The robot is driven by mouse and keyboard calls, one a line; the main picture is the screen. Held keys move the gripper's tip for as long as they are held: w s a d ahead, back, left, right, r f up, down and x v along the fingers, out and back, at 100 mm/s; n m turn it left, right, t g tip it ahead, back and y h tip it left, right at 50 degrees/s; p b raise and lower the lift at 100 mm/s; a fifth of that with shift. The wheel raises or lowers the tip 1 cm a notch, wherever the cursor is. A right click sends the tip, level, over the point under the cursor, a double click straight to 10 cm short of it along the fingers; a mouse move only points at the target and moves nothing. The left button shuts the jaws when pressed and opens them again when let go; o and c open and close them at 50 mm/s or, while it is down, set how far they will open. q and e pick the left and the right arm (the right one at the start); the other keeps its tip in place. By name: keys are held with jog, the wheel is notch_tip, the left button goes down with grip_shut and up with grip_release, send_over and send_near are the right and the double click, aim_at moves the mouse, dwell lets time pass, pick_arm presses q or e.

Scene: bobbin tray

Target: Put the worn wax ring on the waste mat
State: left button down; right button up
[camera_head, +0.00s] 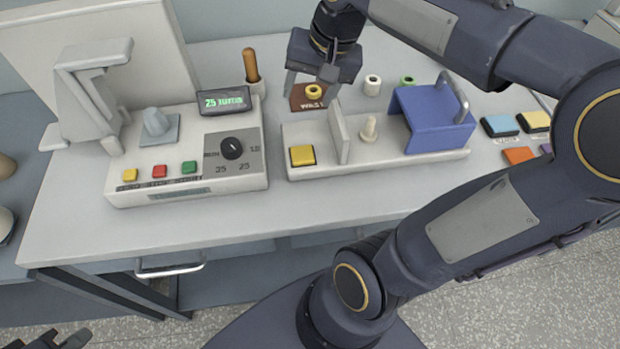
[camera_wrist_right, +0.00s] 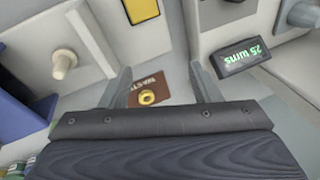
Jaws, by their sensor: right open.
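The worn wax ring, a yellow ring (camera_head: 313,91), lies on the brown waste mat (camera_head: 299,103) behind the white tray. In the right wrist view the yellow ring (camera_wrist_right: 147,97) also rests on the mat (camera_wrist_right: 152,80), whose lettering is partly readable. My right gripper (camera_head: 309,94) is open above the mat. Its fingers stand apart on either side of the ring in the right wrist view (camera_wrist_right: 160,72), with nothing held between them. My left gripper (camera_head: 52,341) is only partly in view at the bottom left corner, away from the table; its jaws are unclear.
A white tray (camera_head: 300,173) holds a yellow block, an upright divider, a cream peg (camera_head: 369,129) and a blue handled cover (camera_head: 432,120). White (camera_head: 372,84) and green-topped (camera_head: 407,81) pieces stand behind the tray. The front table strip is clear.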

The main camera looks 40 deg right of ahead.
jog(key=s+a+f+n+t, duration=0.1)
jog(key=s+a+f+n, duration=0.1)
jog(key=s+a, duration=0.1)
jog(key=s+a+f+n+y, duration=0.1)
jog(key=s+a+f+n, duration=0.1)
jog(key=s, duration=0.3)
jog(key=s+a+f+n+t+y, duration=0.1)
jog(key=s+a+f+n, duration=0.1)
jog(key=s+a+f, duration=0.1)
jog(key=shift+s+a+f+t, duration=0.3)
jog(key=shift+s+a+f, duration=0.1)
jog(key=shift+a+f, duration=0.25)
jog(key=shift+r, duration=0.1)
